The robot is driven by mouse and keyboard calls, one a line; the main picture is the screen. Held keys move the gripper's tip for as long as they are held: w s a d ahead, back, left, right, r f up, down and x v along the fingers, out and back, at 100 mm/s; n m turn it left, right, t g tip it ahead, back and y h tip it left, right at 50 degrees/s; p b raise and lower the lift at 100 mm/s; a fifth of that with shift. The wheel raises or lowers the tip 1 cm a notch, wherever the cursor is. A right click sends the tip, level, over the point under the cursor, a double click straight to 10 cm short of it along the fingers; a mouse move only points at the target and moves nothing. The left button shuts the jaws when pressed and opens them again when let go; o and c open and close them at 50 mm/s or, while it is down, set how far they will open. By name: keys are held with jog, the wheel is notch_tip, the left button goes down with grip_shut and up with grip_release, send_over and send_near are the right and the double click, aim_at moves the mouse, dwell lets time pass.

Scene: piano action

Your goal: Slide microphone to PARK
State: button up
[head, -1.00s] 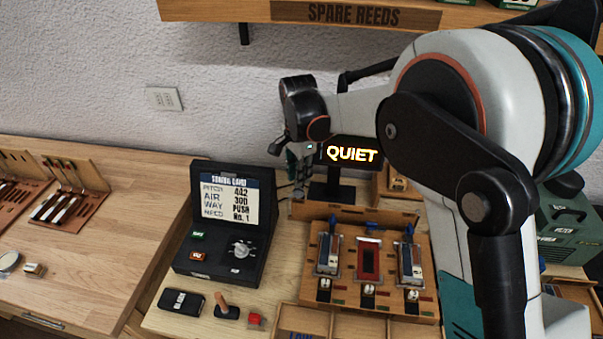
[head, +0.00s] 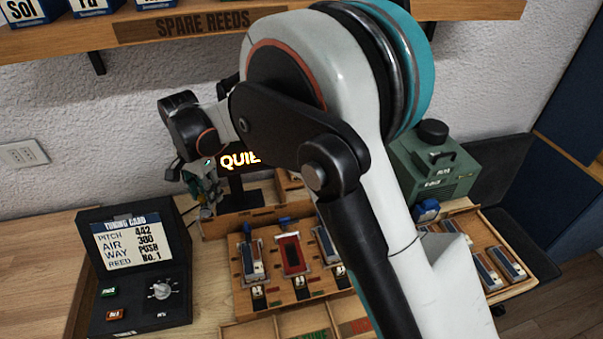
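My gripper (head: 203,187) is at the left end of my arm, pointing down beside the lit QUIET sign (head: 240,160). It is small and partly turned away, so I cannot tell whether its fingers are open or shut. I cannot make out a microphone or a PARK mark. The area around the gripper is cluttered, and my arm hides part of the bench and the right end of the sign.
A black tuning card console (head: 135,270) stands at left. A wooden rack (head: 290,299) with several reed pieces is below the sign. A green box (head: 435,165) stands right, near a tray of reeds (head: 520,287). A shelf (head: 90,45) runs above.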

jog(key=w+d, duration=0.3)
jog(key=d, duration=1.1)
jog(key=w+d, duration=0.3)
jog(key=d, duration=1.1)
notch_tip(320, 180, up, 9)
jog(key=p, duration=0.5)
jog(key=shift+f, duration=0.2)
